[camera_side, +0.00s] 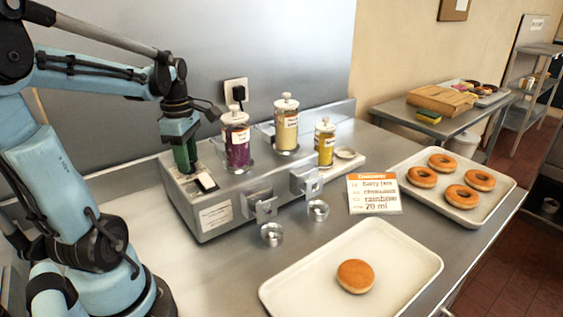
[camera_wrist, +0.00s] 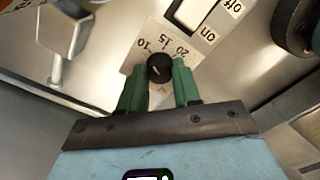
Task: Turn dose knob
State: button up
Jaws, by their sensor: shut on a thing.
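The dose knob (camera_wrist: 160,68) is a small round black knob with a light pointer mark. It sits on a pale dial plate (camera_wrist: 148,46) marked 10, 15 and 20. My gripper (camera_wrist: 158,76) has its green fingers on either side of the knob, shut on it. In the side view my gripper (camera_side: 187,168) points down at the left end of the grey dispenser (camera_side: 215,190), and the knob is hidden there.
An on/off switch (camera_wrist: 195,12) is beside the dial. Three topping jars (camera_side: 236,140) stand on the dispenser, with two small metal cups (camera_side: 271,235) in front. A tray (camera_side: 400,262) holds one doughnut; another tray (camera_side: 506,197) holds several.

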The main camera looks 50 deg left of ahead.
jog(key=shift+m, duration=0.3)
jog(key=m, duration=1.2)
jog(key=shift+m, duration=2.5)
jog(key=o, duration=1.1)
jog(key=shift+c, duration=0.2)
jog(key=shift+r, duration=0.1)
